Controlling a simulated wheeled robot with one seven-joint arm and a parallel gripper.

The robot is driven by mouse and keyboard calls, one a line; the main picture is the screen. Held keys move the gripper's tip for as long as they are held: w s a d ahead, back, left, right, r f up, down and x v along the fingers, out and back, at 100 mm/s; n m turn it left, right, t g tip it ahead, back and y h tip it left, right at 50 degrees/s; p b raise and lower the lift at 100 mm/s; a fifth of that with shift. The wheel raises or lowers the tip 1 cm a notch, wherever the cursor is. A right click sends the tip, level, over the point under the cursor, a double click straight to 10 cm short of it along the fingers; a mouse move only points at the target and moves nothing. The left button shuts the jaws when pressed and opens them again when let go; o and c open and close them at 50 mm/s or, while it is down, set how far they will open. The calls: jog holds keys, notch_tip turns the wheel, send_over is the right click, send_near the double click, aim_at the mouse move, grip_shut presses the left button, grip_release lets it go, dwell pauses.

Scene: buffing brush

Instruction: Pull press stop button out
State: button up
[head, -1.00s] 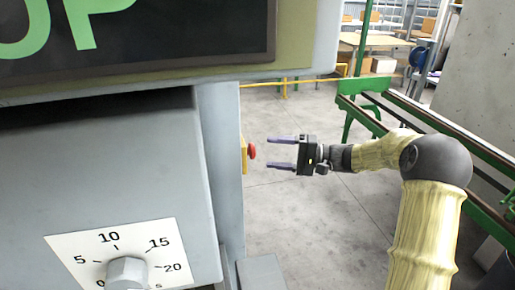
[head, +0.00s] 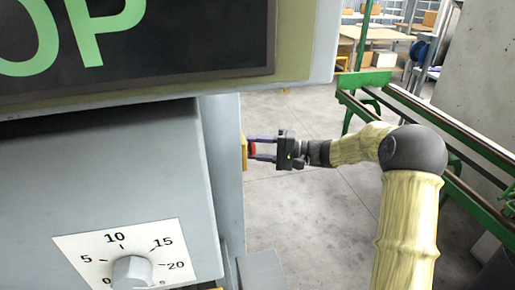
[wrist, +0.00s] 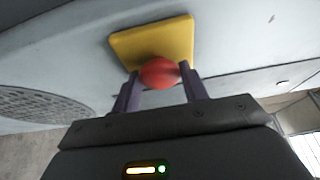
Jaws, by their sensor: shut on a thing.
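The red stop button (head: 252,149) sits on a yellow plate (head: 244,153) on the side of the grey machine post. In the wrist view the round red button (wrist: 160,73) stands in front of the yellow plate (wrist: 150,42). My gripper (head: 262,149) reaches it from the right, with its purple fingers on either side of the button. In the wrist view my gripper (wrist: 162,80) is shut on the button, one finger at each side. The button's stem is hidden behind its head.
The grey machine (head: 130,170) with a dial (head: 132,270) and a dark display (head: 150,40) fills the left. A green rail frame (head: 420,115) stands at the right behind my arm. The floor (head: 300,225) between them is clear.

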jog(key=shift+w+d+b, duration=0.2)
jog(key=shift+d+b, duration=0.4)
jog(key=shift+b, duration=0.1)
jog(key=o, duration=1.4)
jog(key=shift+d, duration=0.2)
jog(key=shift+a, duration=0.1)
